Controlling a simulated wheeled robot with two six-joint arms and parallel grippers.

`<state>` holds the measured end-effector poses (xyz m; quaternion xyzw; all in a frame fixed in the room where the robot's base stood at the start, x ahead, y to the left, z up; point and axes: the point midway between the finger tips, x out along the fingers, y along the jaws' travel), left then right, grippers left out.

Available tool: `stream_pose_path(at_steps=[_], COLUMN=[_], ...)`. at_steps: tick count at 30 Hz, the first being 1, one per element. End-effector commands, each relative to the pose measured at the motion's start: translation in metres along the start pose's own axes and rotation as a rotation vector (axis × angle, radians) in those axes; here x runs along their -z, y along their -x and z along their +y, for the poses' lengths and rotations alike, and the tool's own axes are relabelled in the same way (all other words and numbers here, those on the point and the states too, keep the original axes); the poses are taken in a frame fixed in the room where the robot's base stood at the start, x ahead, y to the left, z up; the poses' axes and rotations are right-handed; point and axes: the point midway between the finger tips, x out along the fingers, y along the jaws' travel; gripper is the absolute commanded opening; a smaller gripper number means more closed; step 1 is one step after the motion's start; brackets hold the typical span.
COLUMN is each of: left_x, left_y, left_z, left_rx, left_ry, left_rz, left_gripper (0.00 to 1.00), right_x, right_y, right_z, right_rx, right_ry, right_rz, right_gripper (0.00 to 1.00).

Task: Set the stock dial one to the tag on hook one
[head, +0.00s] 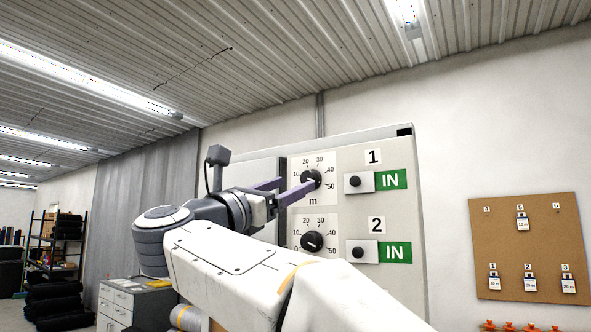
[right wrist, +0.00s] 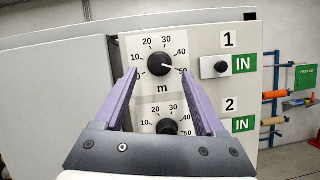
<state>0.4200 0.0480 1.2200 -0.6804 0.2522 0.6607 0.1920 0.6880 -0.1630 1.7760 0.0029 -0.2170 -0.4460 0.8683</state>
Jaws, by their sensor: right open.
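Stock dial one (head: 311,178) is a black knob on a white scale marked in m, beside the label 1 on the panel. In the right wrist view the dial (right wrist: 159,64) has its white pointer turned right and slightly down, close to 50. My right gripper (head: 298,183) is open in front of it. In the right wrist view its purple fingers (right wrist: 159,73) stand apart to the left and right of the knob, with nothing between them gripped. The tag on hook one (head: 494,283) hangs lower left on the cork board; its number is too small to read surely. My left gripper is not seen.
Dial two (head: 312,242) sits below dial one, pointing to its lower side. A black button (head: 354,182) and green IN sign (head: 391,180) are right of dial one. The cork board (head: 540,240) with several tags hangs at the right. Shelving (head: 58,235) stands far left.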

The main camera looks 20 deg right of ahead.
Motion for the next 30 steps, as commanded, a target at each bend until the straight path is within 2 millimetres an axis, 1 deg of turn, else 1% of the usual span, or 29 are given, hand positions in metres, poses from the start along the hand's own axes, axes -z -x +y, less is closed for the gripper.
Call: stream_pose_path(at_steps=[1, 3, 6, 9, 13, 20, 23, 24, 26, 28, 30], left_x=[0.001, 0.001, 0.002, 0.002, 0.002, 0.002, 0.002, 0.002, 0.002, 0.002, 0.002], left_y=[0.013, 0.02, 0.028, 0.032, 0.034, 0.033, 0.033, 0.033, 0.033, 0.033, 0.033], left_z=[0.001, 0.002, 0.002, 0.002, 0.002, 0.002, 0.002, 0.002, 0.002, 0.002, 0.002], left_rx=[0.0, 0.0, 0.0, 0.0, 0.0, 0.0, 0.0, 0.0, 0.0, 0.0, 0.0], left_ry=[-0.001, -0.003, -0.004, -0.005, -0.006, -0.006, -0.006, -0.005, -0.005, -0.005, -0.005], left_rz=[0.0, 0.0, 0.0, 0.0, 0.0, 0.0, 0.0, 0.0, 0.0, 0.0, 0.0], left_gripper=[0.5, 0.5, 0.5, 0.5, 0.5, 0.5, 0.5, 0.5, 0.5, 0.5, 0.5], right_x=[-0.006, -0.005, -0.004, -0.003, -0.001, 0.0, 0.0, 0.0, 0.0, 0.001, 0.001], right_y=[-0.013, -0.025, -0.038, -0.047, -0.051, -0.051, -0.051, -0.051, -0.051, -0.053, -0.052], right_z=[0.001, 0.0, 0.001, 0.0, 0.0, 0.0, 0.0, 0.0, 0.0, -0.002, -0.001], right_rx=[0.003, 0.002, 0.001, 0.001, -0.002, -0.002, -0.002, -0.002, -0.002, -0.001, -0.003], right_ry=[0.004, 0.004, 0.004, 0.002, 0.003, 0.002, 0.002, 0.002, 0.002, 0.003, 0.004], right_rz=[-0.001, -0.001, -0.001, -0.001, 0.0, -0.001, -0.001, -0.001, -0.001, -0.001, -0.001], right_gripper=[0.72, 0.72, 0.72, 0.72, 0.72, 0.72, 0.37, 0.22, 0.0, 0.0, 0.0])
